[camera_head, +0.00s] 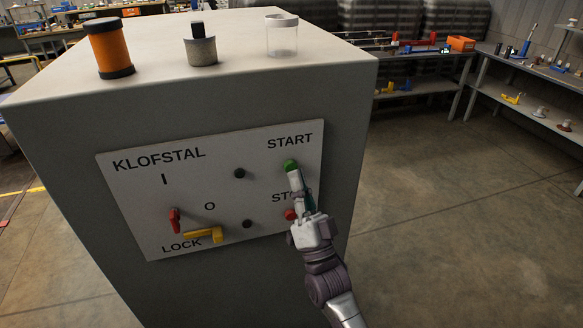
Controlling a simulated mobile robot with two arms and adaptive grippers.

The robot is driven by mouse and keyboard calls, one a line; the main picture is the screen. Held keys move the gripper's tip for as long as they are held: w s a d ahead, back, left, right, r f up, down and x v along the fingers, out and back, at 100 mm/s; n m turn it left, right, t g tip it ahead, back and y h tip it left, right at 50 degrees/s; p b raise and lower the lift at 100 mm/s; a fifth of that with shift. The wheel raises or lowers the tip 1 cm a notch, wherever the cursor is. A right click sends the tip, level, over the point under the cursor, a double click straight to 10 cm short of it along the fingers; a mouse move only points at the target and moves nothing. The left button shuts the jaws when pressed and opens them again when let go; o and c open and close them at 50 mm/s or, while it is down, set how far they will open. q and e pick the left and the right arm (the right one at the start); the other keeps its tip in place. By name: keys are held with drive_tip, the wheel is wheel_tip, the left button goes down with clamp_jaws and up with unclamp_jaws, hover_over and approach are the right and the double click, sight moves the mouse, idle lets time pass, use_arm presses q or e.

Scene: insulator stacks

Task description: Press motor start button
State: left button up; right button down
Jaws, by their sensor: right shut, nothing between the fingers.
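The green start button (290,165) sits under the word START on a light control panel (140,215) on the front of a grey cabinet. My right gripper (298,180) is shut and empty, with its tip just below the button and overlapping its lower edge in the picture. I cannot tell whether it touches the button. The red stop button (290,214) shows just left of the gripper, and the word STOP is partly hidden behind it. My left gripper is not in view.
A red switch (174,220) and a yellow lock handle (205,235) are at the panel's lower left. An orange cylinder (109,50), a grey cylinder (202,50) and a clear jar (282,38) stand on the cabinet. Floor at right is clear, with shelves beyond.

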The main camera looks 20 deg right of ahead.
drive_tip(key=shift+w, duration=0.15)
idle(0.4)
drive_tip(key=shift+w, duration=0.3)
drive_tip(key=shift+w+b, duration=0.45)
drive_tip(key=shift+w, duration=0.05)
idle(0.7)
drive_tip(key=shift+s, duration=0.1)
drive_tip(key=shift+s+p, duration=0.35)
drive_tip(key=shift+s, duration=0.45)
drive_tip(key=s+p, duration=0.1)
drive_tip(key=s, duration=0.4)
drive_tip(key=shift+p, duration=0.3)
